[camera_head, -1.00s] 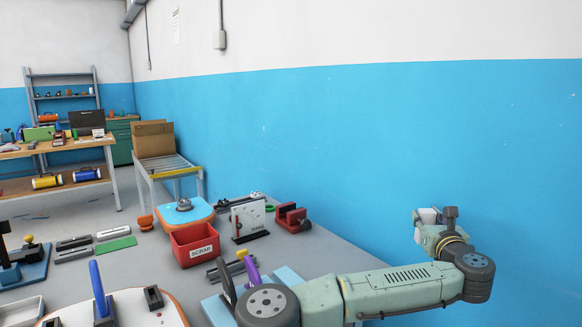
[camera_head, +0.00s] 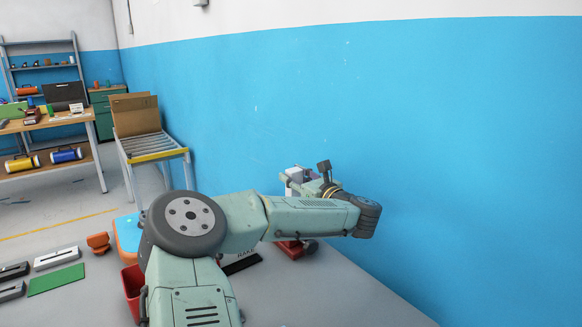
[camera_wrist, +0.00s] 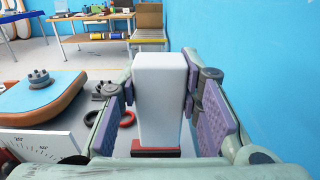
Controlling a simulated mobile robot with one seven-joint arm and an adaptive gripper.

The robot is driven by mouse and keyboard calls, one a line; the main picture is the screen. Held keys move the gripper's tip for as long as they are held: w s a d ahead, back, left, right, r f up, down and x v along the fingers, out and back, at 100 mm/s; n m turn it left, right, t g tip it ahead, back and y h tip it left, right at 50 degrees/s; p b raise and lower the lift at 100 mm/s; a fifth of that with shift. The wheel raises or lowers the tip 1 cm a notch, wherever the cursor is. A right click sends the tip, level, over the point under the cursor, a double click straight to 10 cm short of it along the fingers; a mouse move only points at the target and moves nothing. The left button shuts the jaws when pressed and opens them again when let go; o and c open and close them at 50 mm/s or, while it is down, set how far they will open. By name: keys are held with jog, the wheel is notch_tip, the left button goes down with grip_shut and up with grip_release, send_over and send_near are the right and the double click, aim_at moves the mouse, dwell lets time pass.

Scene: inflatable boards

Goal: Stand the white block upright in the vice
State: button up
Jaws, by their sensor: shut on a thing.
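The white block (camera_wrist: 160,100) stands upright between the purple finger pads of my gripper (camera_wrist: 162,92) in the wrist view. My gripper is shut on it. The red vice (camera_wrist: 150,152) shows at the block's lower end in the wrist view, mostly hidden behind the block. In the head view the vice (camera_head: 290,249) lies below my gripper, partly covered by my arm. The block appears above the vice.
The blue wall (camera_head: 450,150) runs close along the right. A red scrap bin (camera_head: 132,290) is partly hidden by my arm. The front right of the bench is bare.

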aim_at(291, 195)
jog(key=shift+w+a+r, duration=0.15)
jog(key=shift+w+a, duration=0.05)
jog(key=shift+a, duration=0.25)
jog(key=shift+s+r, duration=0.1)
jog(key=shift+s, duration=0.05)
jog(key=shift+f+b, duration=1.7)
jog(key=shift+f, duration=1.25)
jog(key=shift+f+b, duration=1.45)
jog(key=shift+f, duration=1.4)
jog(key=shift+r, duration=0.15)
jog(key=shift+r+p, duration=1.65)
jog(key=shift+r, duration=0.65)
